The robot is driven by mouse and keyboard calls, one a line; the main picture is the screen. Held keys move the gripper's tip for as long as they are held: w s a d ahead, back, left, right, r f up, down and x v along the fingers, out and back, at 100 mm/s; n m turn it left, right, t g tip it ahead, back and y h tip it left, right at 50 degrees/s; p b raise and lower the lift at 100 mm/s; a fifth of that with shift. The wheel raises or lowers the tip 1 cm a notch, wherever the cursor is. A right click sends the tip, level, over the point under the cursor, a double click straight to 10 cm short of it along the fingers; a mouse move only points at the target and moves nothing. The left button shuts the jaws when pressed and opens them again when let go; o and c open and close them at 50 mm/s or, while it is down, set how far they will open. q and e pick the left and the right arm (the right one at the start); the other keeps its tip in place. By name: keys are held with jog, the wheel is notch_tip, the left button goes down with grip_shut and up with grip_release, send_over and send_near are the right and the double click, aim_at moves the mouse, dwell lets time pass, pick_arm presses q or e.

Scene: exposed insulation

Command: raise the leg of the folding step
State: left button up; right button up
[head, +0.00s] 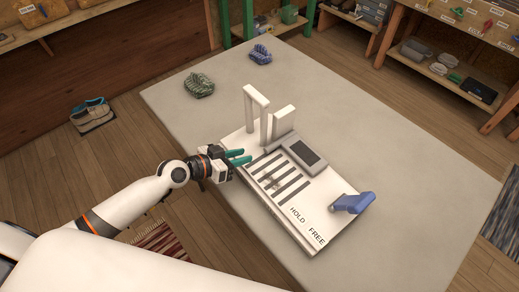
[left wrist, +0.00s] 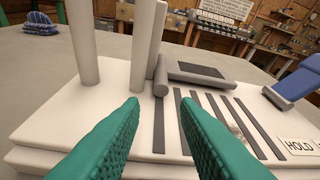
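The folding step is a white board (head: 262,150) on the table, with dark slots (head: 283,182) and the labels HOLD and FREE. A white frame (head: 247,105) and a white block (head: 284,121) stand upright at its far end. I cannot tell which part is the leg. A blue lever (head: 352,202) sits at the right. My left gripper (head: 240,157) is open and empty at the board's left edge, its green fingers (left wrist: 160,103) pointing toward the frame and plate. My right gripper is out of view.
The table's right side is clear. Shelves (head: 440,65) stand behind; shoes (head: 92,115) lie on the floor at left.

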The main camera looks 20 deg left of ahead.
aim_at(265, 150)
pick_arm(q)
jog(key=x, duration=0.7)
jog(key=shift+d, duration=0.1)
grip_shut()
